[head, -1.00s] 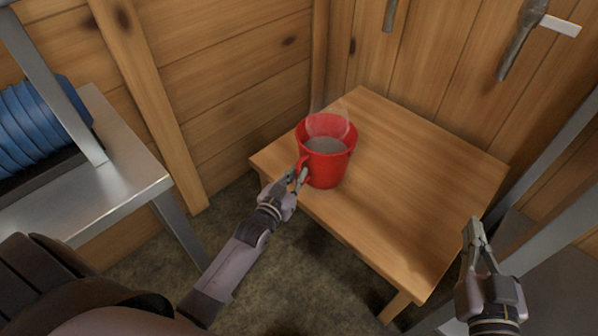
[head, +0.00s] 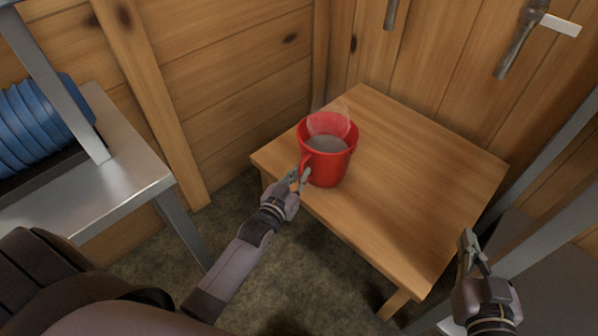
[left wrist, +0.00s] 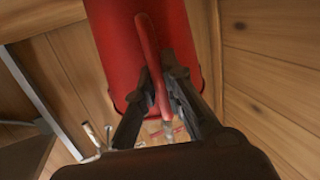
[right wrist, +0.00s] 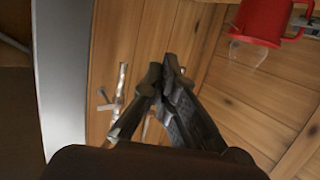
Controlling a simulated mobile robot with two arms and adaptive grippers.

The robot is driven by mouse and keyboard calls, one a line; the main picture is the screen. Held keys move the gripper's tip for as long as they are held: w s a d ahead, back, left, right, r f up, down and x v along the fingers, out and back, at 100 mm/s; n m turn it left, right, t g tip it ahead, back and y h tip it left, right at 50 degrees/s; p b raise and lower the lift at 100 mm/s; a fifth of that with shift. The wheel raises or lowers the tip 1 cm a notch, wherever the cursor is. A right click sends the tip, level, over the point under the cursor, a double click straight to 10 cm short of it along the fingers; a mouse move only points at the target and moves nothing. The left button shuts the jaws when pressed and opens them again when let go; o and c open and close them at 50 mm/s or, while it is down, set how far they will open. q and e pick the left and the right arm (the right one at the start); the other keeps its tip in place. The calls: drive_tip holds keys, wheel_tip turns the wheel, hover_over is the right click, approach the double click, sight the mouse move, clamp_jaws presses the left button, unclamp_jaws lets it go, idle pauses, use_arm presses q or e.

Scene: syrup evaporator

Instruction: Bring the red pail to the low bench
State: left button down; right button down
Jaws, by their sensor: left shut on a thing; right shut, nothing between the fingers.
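The red pail (head: 335,166) is upright at the left part of the low wooden bench (head: 430,190), near its front-left edge. It holds a greyish liquid, and faint steam rises from it. In the head view I cannot tell for sure whether its base touches the bench top. My left gripper (head: 298,181) is shut on the pail's handle; the left wrist view shows the handle (left wrist: 152,62) between the fingers. The pail also shows in the right wrist view (right wrist: 262,20). My right gripper (head: 468,242) is shut and empty, off the bench's right front corner.
A metal rack (head: 120,185) with blue ribbed things (head: 38,122) stands at the left. Wooden walls close off the back. Metal fittings (head: 520,45) hang on the back wall. Metal bars (head: 550,240) stand at the right. The bench's middle and right are clear.

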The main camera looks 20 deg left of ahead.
use_arm(q)
drive_tip(key=shift+d+r, duration=0.15)
drive_tip(key=shift+d, duration=0.05)
use_arm(e)
drive_tip(key=shift+s+d+f, duration=0.15)
drive_tip(key=shift+f, duration=0.3)
use_arm(q)
drive_tip(key=c, duration=1.6)
unclamp_jaws()
